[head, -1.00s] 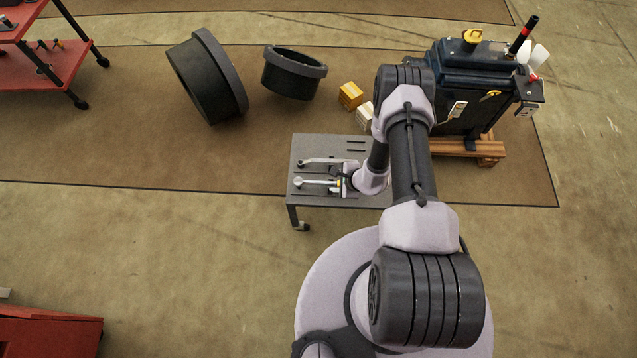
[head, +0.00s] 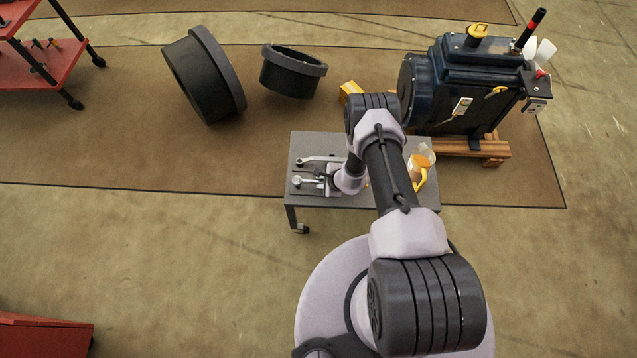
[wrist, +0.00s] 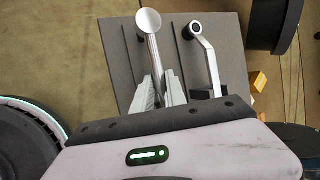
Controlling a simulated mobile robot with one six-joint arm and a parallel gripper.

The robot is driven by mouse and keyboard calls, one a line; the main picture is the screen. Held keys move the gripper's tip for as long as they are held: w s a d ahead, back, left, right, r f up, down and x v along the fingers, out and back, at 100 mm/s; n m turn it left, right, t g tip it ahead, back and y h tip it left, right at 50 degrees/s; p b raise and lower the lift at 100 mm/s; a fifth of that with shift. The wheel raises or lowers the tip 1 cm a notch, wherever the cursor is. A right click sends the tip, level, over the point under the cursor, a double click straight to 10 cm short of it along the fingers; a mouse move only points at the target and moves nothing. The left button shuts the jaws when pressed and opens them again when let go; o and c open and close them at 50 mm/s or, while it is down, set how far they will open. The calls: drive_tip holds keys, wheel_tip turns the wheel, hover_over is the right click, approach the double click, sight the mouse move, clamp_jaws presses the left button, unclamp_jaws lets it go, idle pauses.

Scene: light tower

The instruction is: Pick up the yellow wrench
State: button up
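Two silver tools lie on the grey table (head: 375,200). The near one, a straight tool with a round head (head: 297,181), also shows in the wrist view (wrist: 149,22). The far one is bent (head: 318,160) and lies to its right in the wrist view (wrist: 207,55). I see no yellow on either tool now, so I cannot tell which is the yellow wrench. My gripper (head: 318,184) is low at the near tool. In the wrist view my gripper (wrist: 160,78) has a finger on each side of its shaft. Whether they press on it is unclear.
A yellow-orange jug (head: 416,178) and a pale container (head: 426,152) stand on the table's right side. A dark blue machine (head: 465,85) on wooden beams is behind right. Two black rings (head: 205,75) (head: 293,72) lie behind.

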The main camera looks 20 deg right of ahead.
clamp_jaws()
idle(1.2)
drive_tip(key=shift+r, duration=0.15)
